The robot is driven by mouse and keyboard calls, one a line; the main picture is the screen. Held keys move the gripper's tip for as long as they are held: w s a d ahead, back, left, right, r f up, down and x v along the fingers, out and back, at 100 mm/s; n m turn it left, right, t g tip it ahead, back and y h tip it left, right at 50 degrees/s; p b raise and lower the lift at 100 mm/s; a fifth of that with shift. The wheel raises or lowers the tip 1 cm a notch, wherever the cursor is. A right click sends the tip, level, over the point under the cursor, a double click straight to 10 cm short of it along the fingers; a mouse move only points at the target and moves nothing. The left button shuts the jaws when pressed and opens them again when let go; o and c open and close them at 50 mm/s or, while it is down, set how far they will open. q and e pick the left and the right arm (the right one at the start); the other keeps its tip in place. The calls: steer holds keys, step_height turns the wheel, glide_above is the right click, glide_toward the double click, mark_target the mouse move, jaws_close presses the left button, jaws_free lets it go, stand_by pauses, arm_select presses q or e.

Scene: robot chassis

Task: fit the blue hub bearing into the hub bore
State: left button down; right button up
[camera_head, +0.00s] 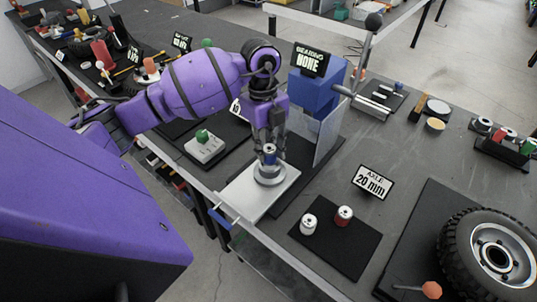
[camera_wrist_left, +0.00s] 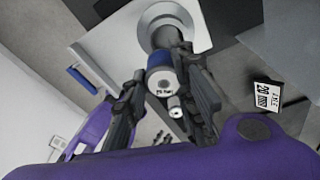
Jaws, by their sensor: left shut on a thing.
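The blue hub bearing (camera_head: 270,154), a short cylinder with a blue band and a pale end face, is held upright between the fingers of my left gripper (camera_head: 269,142). In the left wrist view the bearing (camera_wrist_left: 160,80) sits between both fingers of the gripper (camera_wrist_left: 162,66). The round grey hub (camera_head: 269,177) stands on a pale plate (camera_head: 240,197) directly below the bearing. It also shows in the wrist view (camera_wrist_left: 150,17). The bearing hides the bore in part; I cannot tell whether it touches the hub. My right gripper is not in view.
A blue press (camera_head: 312,92) with a lever and a "BEARING NONE" sign (camera_head: 311,60) stands behind, with a clear panel (camera_head: 328,135) beside the hub. A silver and a red bearing (camera_head: 344,214) stand on a black mat (camera_head: 330,246), near an "AXLE 20 mm" sign (camera_head: 373,183). A wheel (camera_head: 492,252) lies right.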

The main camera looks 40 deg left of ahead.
mark_target(268, 156)
arm_select(q)
steer(key=shift+w+a+f, duration=0.2)
steer(key=shift+w+f, duration=0.15)
steer(key=shift+f, duration=0.1)
steer(key=shift+w+a+f, duration=0.15)
steer(key=shift+w+f, duration=0.2)
steer(key=shift+f, duration=0.1)
steer(key=shift+a+f, duration=0.1)
steer(key=shift+f, duration=1.5)
steer(key=shift+f, duration=0.1)
steer(key=c, duration=1.4)
jaws_free()
steer(key=shift+c, duration=0.2)
step_height(268, 156, up, 12)
steer(key=a, duration=0.1)
steer(key=shift+w, duration=0.35)
steer(key=shift+a, duration=0.1)
